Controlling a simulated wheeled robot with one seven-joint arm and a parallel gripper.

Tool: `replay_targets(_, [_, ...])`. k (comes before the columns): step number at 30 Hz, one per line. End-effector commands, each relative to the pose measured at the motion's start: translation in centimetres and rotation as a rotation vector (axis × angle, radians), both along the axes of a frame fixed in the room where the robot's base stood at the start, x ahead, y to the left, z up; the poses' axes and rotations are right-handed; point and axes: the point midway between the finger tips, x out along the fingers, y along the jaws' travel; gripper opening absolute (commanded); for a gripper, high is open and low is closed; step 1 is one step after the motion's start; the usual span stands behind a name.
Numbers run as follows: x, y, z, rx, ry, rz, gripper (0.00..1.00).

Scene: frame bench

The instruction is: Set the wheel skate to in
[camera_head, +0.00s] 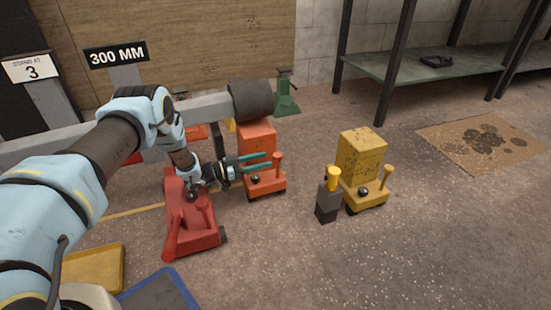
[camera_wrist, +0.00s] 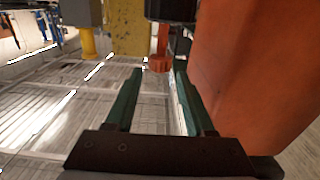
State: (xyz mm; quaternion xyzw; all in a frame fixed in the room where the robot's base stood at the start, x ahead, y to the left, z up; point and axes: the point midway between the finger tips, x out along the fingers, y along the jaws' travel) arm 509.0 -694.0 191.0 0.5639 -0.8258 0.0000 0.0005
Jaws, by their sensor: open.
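An orange wheeled unit (camera_head: 266,184), which looks like a wheel skate, stands on the floor with an upright block (camera_head: 257,137), a black ball and a short orange lever (camera_head: 277,163). A similar yellow unit (camera_head: 361,160) stands to its right. I cannot tell which one the task names. My gripper (camera_head: 269,162) is open, its two teal fingers pointing right at the orange lever. In the wrist view, the orange lever's knob (camera_wrist: 160,63) shows between the fingertips; I cannot tell whether it touches them. The orange block (camera_wrist: 245,70) fills the right side there.
A dark post with a yellow top (camera_head: 333,180) stands left of the yellow unit. A red floor jack (camera_head: 190,225) lies below my forearm. A grey beam with a dark roller end (camera_head: 251,100) runs behind. A green stand (camera_head: 286,98) is further back.

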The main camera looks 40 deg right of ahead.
Motion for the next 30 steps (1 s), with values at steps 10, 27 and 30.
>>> replay_targets(10, [-1.9, -4.8, -0.2, -0.002, -0.001, -0.001, 0.54])
replay_targets(27, [-2.3, -5.9, 0.0, 0.001, 0.0, 0.001, 0.39])
replay_targets(30, [-2.3, -5.9, 0.0, 0.001, 0.0, 0.001, 0.28])
